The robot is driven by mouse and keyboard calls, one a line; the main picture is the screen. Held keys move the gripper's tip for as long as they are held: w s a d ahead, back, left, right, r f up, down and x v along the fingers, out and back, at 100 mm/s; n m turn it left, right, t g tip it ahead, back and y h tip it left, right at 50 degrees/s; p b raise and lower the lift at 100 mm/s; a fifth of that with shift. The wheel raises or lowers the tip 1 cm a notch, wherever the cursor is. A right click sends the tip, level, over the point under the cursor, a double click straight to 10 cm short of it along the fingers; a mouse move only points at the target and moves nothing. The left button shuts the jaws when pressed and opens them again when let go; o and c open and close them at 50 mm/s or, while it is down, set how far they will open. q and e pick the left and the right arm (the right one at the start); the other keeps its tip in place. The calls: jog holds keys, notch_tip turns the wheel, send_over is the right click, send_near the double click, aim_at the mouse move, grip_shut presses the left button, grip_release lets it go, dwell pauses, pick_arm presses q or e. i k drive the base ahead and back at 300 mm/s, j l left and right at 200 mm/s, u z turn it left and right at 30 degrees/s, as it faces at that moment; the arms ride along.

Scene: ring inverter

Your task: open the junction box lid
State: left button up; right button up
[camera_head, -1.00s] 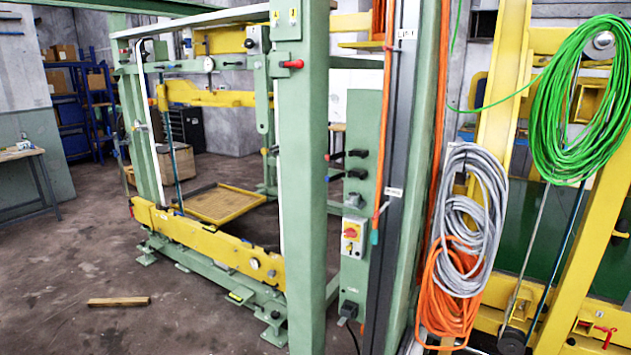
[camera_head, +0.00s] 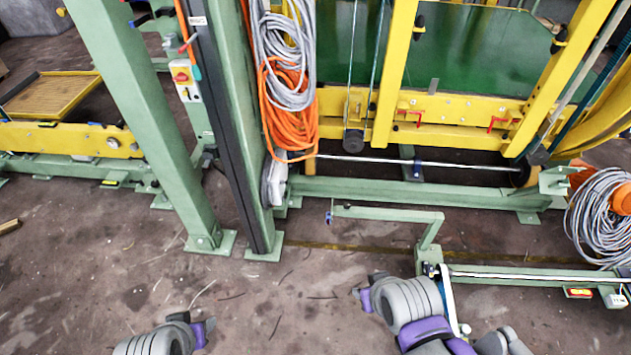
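I cannot say for sure which thing is the junction box. A small light grey box (camera_head: 274,186) sits low on the green post, below the orange cable, and its lid cannot be made out. A control box with a red switch on a yellow plate (camera_head: 182,78) is on a green panel at upper left. The end of my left arm (camera_head: 203,331) is at the bottom left, and the end of my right arm (camera_head: 366,298) is at lower centre. Both have purple parts and are well apart from both boxes. Their finger gaps cannot be made out.
Green posts (camera_head: 150,120) stand left of centre. Orange cable (camera_head: 285,110) and grey cable (camera_head: 283,50) hang beside them. A low green bar (camera_head: 390,213) stands in front of my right arm. The floor (camera_head: 270,300) between my arms is clear.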

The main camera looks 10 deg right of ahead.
aim_at(280, 171)
jog(key=l+z, duration=0.1)
jog(key=i+l, duration=0.15)
jog(key=i, duration=0.4)
jog(key=i+l+u, duration=0.1)
jog(key=i, duration=0.45)
jog(key=l, duration=0.1)
